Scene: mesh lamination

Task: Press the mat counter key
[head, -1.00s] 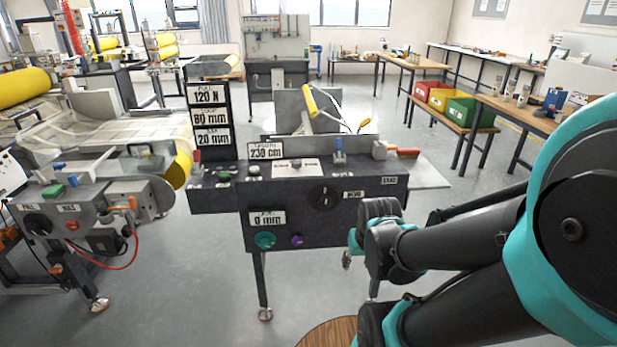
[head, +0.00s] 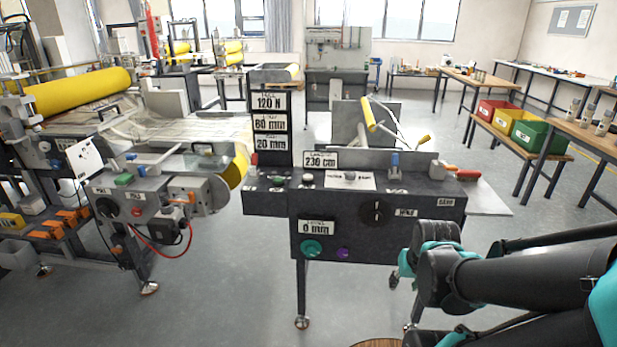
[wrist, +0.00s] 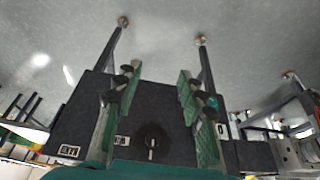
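A dark control bench (head: 275,203) stands ahead in the head view. Its top carries a green button (head: 277,180), a pale button (head: 308,178), a small control on a white plate (head: 349,177) and a blue lever (head: 395,160). Its front has a black round dial (head: 376,212), a teal knob (head: 311,248) and a purple button (head: 343,253). I cannot tell which is the mat counter key; labels are mostly too small. My gripper (wrist: 156,80) has its green fingers apart and nothing between them. The dial also shows between them in the wrist view (wrist: 151,143).
A machine with a yellow roll (head: 80,92) and a side control box (head: 130,208) stands left. A red-handled tool (head: 467,174) lies at the bench's right end. Red, yellow and green bins (head: 530,136) stand on a low table at right. Grey floor (head: 220,290) is open in front.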

